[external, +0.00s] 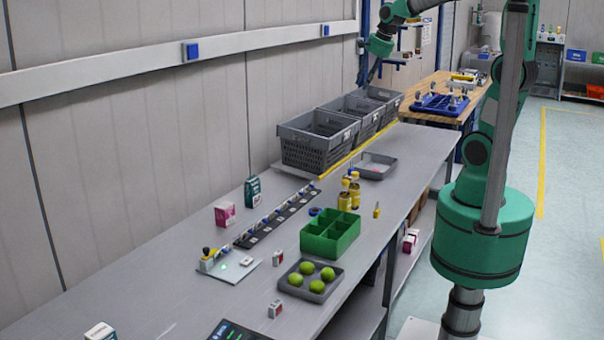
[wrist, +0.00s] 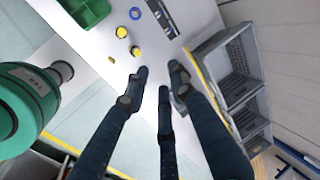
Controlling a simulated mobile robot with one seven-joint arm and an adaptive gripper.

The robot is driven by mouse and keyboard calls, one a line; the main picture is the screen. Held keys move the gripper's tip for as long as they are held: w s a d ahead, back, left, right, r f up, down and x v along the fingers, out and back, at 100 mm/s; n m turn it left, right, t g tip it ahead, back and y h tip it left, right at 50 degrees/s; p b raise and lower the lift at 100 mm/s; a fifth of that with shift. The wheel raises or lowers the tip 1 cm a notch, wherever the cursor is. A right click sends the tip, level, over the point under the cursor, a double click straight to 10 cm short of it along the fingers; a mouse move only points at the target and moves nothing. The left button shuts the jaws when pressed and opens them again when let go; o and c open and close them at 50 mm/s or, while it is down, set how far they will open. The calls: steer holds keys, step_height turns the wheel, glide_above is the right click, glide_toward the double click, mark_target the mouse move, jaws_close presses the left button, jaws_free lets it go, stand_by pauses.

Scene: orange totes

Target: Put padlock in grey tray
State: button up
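My gripper (external: 372,77) is raised above the far part of the bench, near the grey crates. In the wrist view its dark fingers (wrist: 160,75) are spread apart, with nothing between them. A shallow grey tray (external: 372,166) lies on the bench in front of the crates, with a small pale patch inside. I cannot pick out the padlock for sure. A small yellow object (external: 377,210) stands right of the yellow bottles and is too small to identify; it seems to show in the wrist view (wrist: 111,60).
Yellow bottles (external: 354,191) stand behind a green divided bin (external: 330,245). A dark tray with green fruit (external: 294,290) is nearer. Grey crates (external: 311,152) line the wall side. A blue ring (wrist: 135,13) lies near the bottles.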

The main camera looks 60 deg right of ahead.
steer(key=s+a+n+t, duration=0.1)
steer(key=s+a+n, duration=1.5)
steer(key=s, duration=0.4)
steer(key=shift+s+f, duration=0.3)
steer(key=shift+s, duration=0.05)
steer(key=shift+f, duration=0.1)
step_height(320, 180, down, 12)
steer(key=b, duration=1.2)
steer(key=shift+r, duration=0.2)
